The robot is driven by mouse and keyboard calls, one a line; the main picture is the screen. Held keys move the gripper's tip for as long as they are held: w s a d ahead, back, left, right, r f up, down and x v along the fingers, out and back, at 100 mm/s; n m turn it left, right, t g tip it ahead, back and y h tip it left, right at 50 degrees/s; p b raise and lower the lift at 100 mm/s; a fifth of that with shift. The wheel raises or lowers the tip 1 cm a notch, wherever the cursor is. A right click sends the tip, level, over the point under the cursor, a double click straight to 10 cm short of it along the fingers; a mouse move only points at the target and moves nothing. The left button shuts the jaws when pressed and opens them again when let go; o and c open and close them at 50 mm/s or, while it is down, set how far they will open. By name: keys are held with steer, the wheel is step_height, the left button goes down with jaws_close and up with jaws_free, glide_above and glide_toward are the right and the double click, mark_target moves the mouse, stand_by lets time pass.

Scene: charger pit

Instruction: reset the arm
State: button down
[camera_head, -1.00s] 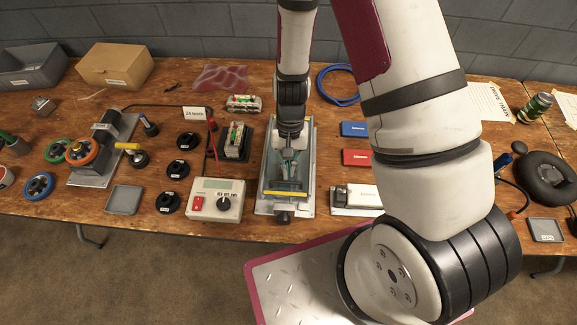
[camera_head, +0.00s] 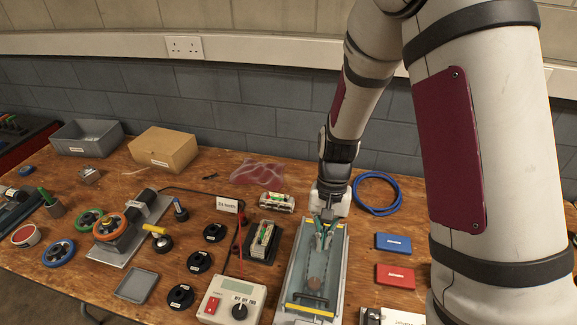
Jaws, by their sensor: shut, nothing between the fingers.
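My arm comes down from the upper right in the head view. My gripper (camera_head: 323,240) points down over the far part of a long grey metal tray (camera_head: 333,262) on the wooden bench. Its greenish fingers are shut with nothing visible between them. I cannot tell whether the fingertips touch the tray.
Left of the tray stand a meter box (camera_head: 231,298), a battery holder (camera_head: 262,240) and several black discs (camera_head: 199,262). Right are a blue box (camera_head: 393,243), a red box (camera_head: 395,276) and a blue cable coil (camera_head: 377,193).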

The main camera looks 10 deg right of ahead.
step_height(320, 180, up, 16)
steer(key=s+d+n+t, duration=0.1)
steer(key=s+n+t, duration=0.1)
steer(key=t, duration=0.1)
steer(key=s+d+r+n+t, duration=0.1)
steer(key=s+r+t, duration=0.1)
steer(key=s+r, duration=0.4)
steer(key=s+d+r+n+t+h, duration=0.1)
steer(key=s+d+r+t, duration=0.1)
steer(key=s+r, duration=0.4)
steer(key=shift+r+n+t, duration=0.3)
steer(key=shift+r+t, duration=0.2)
steer(key=shift+r, duration=0.05)
